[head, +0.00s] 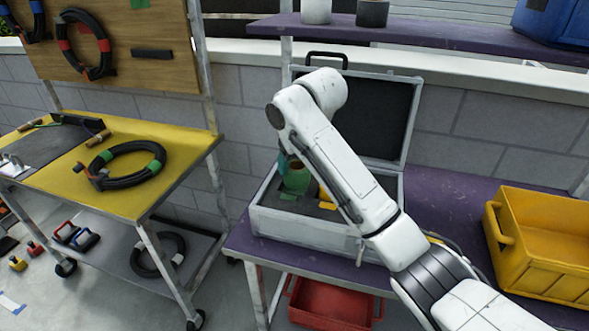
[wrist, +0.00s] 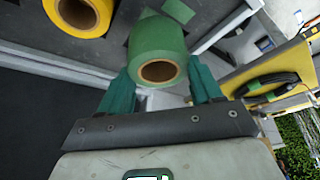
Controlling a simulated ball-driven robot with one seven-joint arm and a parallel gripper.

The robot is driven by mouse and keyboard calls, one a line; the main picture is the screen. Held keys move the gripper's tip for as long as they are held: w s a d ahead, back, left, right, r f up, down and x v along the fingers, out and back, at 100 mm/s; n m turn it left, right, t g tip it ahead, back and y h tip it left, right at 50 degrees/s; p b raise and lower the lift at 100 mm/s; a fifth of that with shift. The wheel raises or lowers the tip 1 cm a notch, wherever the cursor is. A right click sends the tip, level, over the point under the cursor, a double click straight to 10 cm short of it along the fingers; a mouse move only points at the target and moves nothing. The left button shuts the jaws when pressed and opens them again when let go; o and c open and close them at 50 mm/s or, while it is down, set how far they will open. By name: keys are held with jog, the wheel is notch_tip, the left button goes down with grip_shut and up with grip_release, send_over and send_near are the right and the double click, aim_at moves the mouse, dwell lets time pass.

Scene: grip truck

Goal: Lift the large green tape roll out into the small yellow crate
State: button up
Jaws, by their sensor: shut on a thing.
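The large green tape roll (head: 296,181) stands upright in the left part of the open grey case (head: 310,232). In the wrist view the green roll (wrist: 158,40) sits between the two teal fingers of my gripper (wrist: 161,85), which is shut on it. In the head view my gripper (head: 287,163) is mostly hidden behind my arm. I cannot tell whether the roll is clear of the case floor. The yellow crate (head: 550,277) stands on the purple bench to the right, and its inside looks empty.
A yellow roll (wrist: 79,14) lies beside the green one in the case, partly hidden by my arm in the head view. The raised case lid (head: 375,110) stands behind. A purple shelf (head: 430,36) hangs above. A yellow cart (head: 60,185) with a coiled cable stands left.

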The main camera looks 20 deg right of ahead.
jog(key=s+r+p, duration=0.7)
jog(key=s, duration=0.4)
jog(key=shift+s+a+r, duration=0.2)
jog(key=shift+s+a, duration=0.1)
jog(key=shift+s, duration=0.1)
